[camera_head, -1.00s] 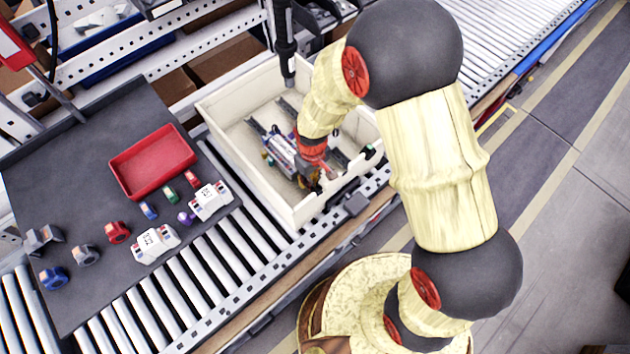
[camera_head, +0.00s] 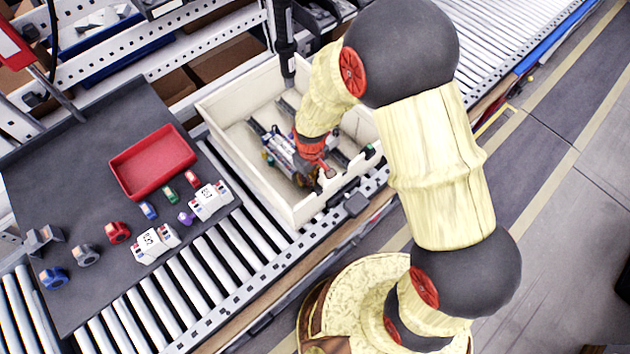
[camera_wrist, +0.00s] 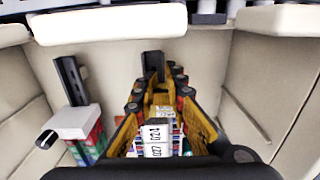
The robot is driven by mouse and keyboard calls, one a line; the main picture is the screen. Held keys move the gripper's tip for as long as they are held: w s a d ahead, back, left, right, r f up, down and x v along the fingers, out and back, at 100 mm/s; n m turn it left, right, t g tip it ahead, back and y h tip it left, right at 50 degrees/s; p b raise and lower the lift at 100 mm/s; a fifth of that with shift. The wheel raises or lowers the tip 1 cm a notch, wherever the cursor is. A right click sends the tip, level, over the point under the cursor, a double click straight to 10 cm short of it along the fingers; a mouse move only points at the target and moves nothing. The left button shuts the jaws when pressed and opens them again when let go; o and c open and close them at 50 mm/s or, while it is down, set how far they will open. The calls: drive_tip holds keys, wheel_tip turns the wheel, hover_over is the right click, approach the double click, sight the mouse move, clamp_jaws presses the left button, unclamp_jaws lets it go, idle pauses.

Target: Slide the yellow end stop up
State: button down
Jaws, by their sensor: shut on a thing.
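My gripper (camera_wrist: 160,88), with yellow-orange and black fingers, reaches down into the cream crate (camera_head: 233,93). In the wrist view its fingertips are close together at the middle black rail (camera_wrist: 153,65). They are shut on a small part there, mostly hidden by the fingers. I cannot make out the yellow end stop apart from the yellow fingers. White labelled blocks (camera_wrist: 155,134) show between the fingers, nearer the wrist. In the head view my wrist covers most of this spot.
Another black rail (camera_wrist: 70,80) stands left, with a white, red and green block stack (camera_wrist: 82,128) beside it. Crate walls close in around my gripper. A red tray (camera_head: 150,160) and loose blocks lie outside, left of the crate.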

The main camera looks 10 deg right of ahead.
drive_tip(key=shift+w+a, duration=0.45)
drive_tip(key=shift+w, duration=0.25)
idle(2.7)
drive_tip(key=c, duration=1.7)
unclamp_jaws()
drive_tip(key=shift+o, duration=0.2)
drive_tip(key=shift+r+p, duration=0.1)
drive_tip(key=shift+p, duration=0.2)
drive_tip(key=shift+r+p, duration=0.65)
drive_tip(key=shift+r, duration=0.3)
wheel_tip(320, 180, up, 12)
drive_tip(key=p, duration=0.8)
drive_tip(key=shift+s+d+f, duration=0.2)
drive_tip(key=shift+s+d, duration=0.05)
drive_tip(key=shift+s, duration=0.15)
